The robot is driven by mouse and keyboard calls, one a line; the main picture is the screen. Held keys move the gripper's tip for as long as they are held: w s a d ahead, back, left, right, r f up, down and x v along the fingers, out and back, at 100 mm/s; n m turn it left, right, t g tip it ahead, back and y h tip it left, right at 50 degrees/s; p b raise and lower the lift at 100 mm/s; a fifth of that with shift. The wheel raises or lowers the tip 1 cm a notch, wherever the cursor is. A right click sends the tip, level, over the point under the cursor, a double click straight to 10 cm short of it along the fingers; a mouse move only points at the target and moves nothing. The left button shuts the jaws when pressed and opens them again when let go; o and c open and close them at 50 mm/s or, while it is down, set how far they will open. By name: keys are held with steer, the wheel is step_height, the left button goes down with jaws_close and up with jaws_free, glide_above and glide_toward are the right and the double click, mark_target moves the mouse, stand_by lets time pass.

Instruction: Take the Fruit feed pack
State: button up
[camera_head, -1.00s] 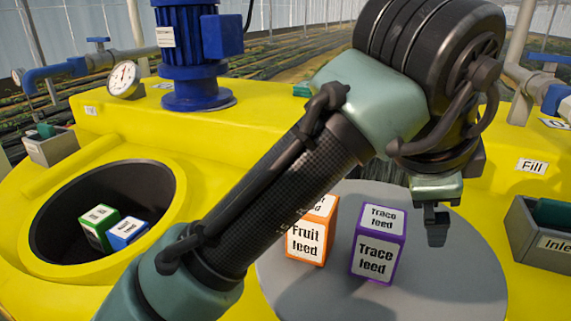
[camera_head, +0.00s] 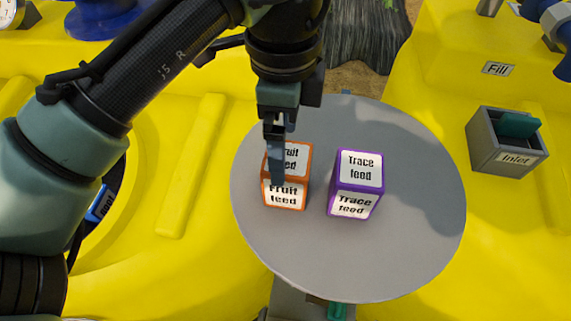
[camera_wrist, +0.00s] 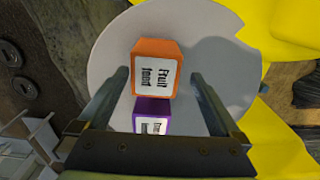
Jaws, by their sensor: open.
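The Fruit feed pack (camera_head: 287,193) is an orange-edged box with white labels, standing on a round grey plate (camera_head: 400,260). It also shows in the wrist view (camera_wrist: 155,68), beyond the fingertips and roughly between their lines. The purple-edged Trace feed pack (camera_head: 356,184) stands to its right, with a gap; in the wrist view it is nearer the gripper base (camera_wrist: 152,112). My gripper (camera_head: 276,165) is over the Fruit feed pack in the head view, hiding part of its left side. The jaws (camera_wrist: 158,80) are open and empty. I cannot tell whether a finger touches the pack.
A grey Inlet bin (camera_head: 495,160) with a green item stands right of the plate on the yellow skid (camera_head: 440,60). A round opening at left, partly behind my arm, holds a blue-edged pack (camera_head: 101,205). The right part of the plate is clear.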

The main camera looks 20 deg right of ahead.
mark_target(287, 170)
steer(key=shift+f, duration=0.4)
steer(key=shift+s+f+p, duration=0.3)
steer(key=shift+s+p, duration=0.05)
steer(key=shift+p, duration=0.1)
steer(key=shift+s+d+f+p, duration=0.1)
steer(key=shift+f+p, duration=0.8)
steer(key=shift+f, duration=1.4)
jaws_close()
